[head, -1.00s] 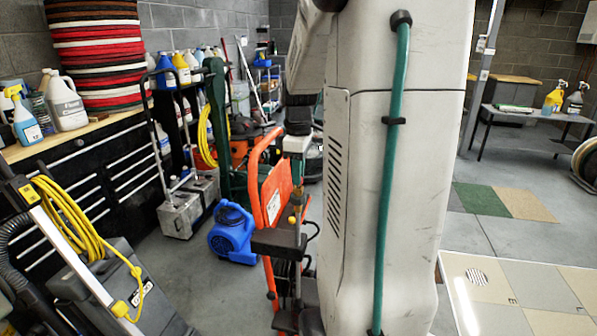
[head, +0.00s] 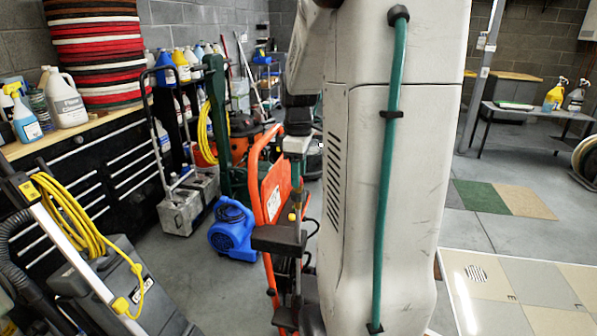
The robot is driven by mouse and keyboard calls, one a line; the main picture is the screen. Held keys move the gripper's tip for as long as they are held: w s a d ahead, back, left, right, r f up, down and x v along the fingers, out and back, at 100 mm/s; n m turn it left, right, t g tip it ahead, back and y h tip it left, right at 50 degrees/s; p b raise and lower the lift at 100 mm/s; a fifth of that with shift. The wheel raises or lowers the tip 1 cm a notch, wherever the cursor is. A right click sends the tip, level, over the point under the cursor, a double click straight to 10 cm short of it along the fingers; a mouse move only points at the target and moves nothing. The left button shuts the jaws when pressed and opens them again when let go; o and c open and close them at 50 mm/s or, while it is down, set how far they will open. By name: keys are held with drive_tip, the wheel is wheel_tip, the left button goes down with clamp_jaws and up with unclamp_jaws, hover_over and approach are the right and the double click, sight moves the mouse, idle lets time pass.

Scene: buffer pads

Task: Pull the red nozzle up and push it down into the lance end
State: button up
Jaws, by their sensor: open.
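The large pale column with a teal hose is part of my own arm and fills the middle of the head view. My gripper (head: 297,145) is small, at the end of my dark wrist, and partly hidden behind that column. It is open, though its fingertips are hard to make out. It is above and close to an orange-framed upright machine (head: 275,190); I cannot tell whether they touch. I cannot make out the red nozzle or the lance end. They may be hidden behind my arm or too small to tell.
A blue blower (head: 232,232) and a grey metal box (head: 188,205) stand on the floor to the left. A workbench (head: 85,145) with bottles is at the far left. A table (head: 535,112) with spray bottles stands at the right. Open floor lies right of my arm.

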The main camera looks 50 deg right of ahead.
wheel_tip(320, 180, up, 8)
drive_tip(key=shift+f, duration=0.1)
idle(0.8)
drive_tip(key=shift+s+a+f+m, duration=0.1)
drive_tip(key=shift+f+m, duration=0.05)
drive_tip(key=shift+m, duration=0.65)
drive_tip(key=s+a+f+m, duration=0.1)
drive_tip(key=s+a, duration=0.3)
drive_tip(key=a, duration=0.6)
drive_tip(key=s+a+m+t, duration=0.1)
drive_tip(key=s+a, duration=0.3)
drive_tip(key=a, duration=0.6)
drive_tip(key=s+a+f+m, duration=0.1)
drive_tip(key=s+a, duration=0.3)
drive_tip(key=a, duration=0.6)
drive_tip(key=shift+s+f, duration=0.15)
drive_tip(key=shift+f, duration=0.15)
drive_tip(key=shift+a, duration=0.1)
drive_tip(key=shift+c, duration=0.4)
